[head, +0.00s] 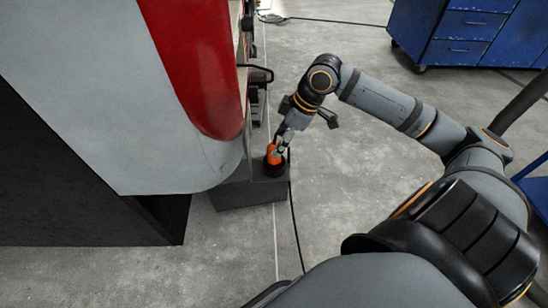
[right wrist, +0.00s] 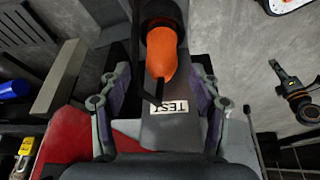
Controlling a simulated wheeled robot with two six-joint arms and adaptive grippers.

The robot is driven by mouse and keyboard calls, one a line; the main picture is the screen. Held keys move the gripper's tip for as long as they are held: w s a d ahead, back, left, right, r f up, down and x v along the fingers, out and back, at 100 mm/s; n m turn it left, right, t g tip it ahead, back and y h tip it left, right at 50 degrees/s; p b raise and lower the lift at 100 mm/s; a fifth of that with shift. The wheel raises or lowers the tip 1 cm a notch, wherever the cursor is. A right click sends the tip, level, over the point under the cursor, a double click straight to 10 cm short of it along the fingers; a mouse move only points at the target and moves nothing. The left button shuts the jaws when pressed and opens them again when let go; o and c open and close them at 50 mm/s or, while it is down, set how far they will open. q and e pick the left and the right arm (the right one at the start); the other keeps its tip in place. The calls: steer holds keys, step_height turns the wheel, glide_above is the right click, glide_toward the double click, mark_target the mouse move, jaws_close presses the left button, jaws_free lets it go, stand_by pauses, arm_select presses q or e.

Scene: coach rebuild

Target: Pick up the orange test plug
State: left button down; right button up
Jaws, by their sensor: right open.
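The orange test plug (head: 273,155) has a dark base and sits on top of a grey block (head: 250,192) beside the coach's front corner. In the right wrist view the orange plug (right wrist: 163,52) has a black collar and a thin black loop. A white TEST label (right wrist: 168,107) shows next to it. My right gripper (head: 282,145) is right at the plug, partly covering it. In the right wrist view its two fingers stand apart on either side of the plug's near end. Whether they touch it cannot be seen. My left gripper is not in view.
The red and grey coach body (head: 195,65) stands close on the left of the block. A black cable (head: 293,225) runs along the floor on the right. A blue cabinet (head: 460,35) stands at the back right. The concrete floor in between is mostly clear.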

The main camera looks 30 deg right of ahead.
mark_target(272, 163)
steer(key=x, duration=0.1)
steer(key=b+x, duration=0.2)
steer(key=x, duration=0.1)
steer(key=shift+s, duration=0.25)
steer(key=shift+w+a+f+b, duration=0.1)
steer(key=shift+f+b, duration=0.1)
steer(key=shift+f, duration=0.1)
steer(key=shift+w+a+f+b, duration=0.1)
steer(key=shift+w+f+b, duration=0.1)
steer(key=shift+f, duration=0.15)
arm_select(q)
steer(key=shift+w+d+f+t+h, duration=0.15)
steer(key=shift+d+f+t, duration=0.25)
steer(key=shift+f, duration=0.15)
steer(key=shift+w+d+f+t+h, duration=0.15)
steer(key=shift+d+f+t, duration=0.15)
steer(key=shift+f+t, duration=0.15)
arm_select(e)
steer(key=shift+d, duration=0.1)
steer(key=shift+s, duration=0.1)
jaws_close()
